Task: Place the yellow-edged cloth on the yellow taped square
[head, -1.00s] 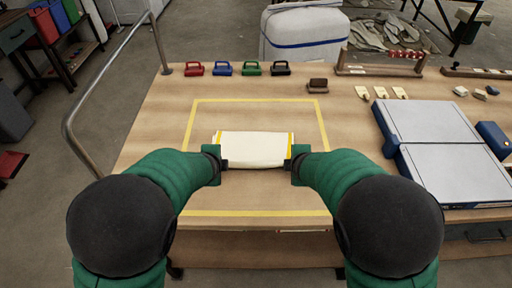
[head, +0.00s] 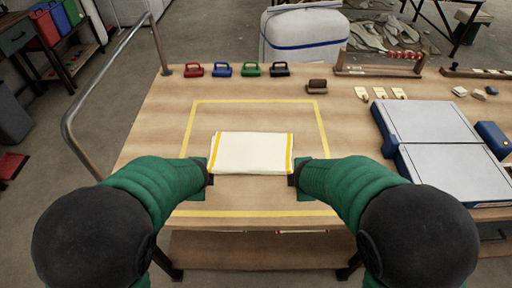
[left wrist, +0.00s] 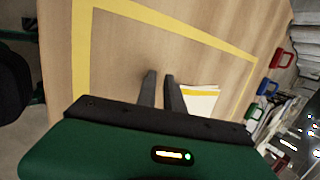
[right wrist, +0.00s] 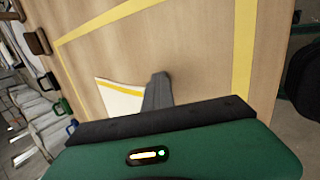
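The folded white cloth (head: 250,153) with yellow edge stripes lies flat on the table, inside the yellow taped square (head: 255,101). My left gripper (head: 212,178) is at its near left corner. In the left wrist view its fingers (left wrist: 161,90) are apart with bare wood between them, and the cloth (left wrist: 200,100) lies just beyond one finger. My right gripper (head: 291,178) is at the near right corner. In the right wrist view its fingers (right wrist: 158,91) appear as one dark shape beside the cloth (right wrist: 120,98); I cannot tell whether they grip its edge.
Several coloured handled blocks (head: 222,69) line the table's back edge, with a brown block (head: 317,86) to their right. A grey-and-blue folding case (head: 430,122) covers the right side. A metal rail (head: 105,80) runs along the left. Wood around the cloth is clear.

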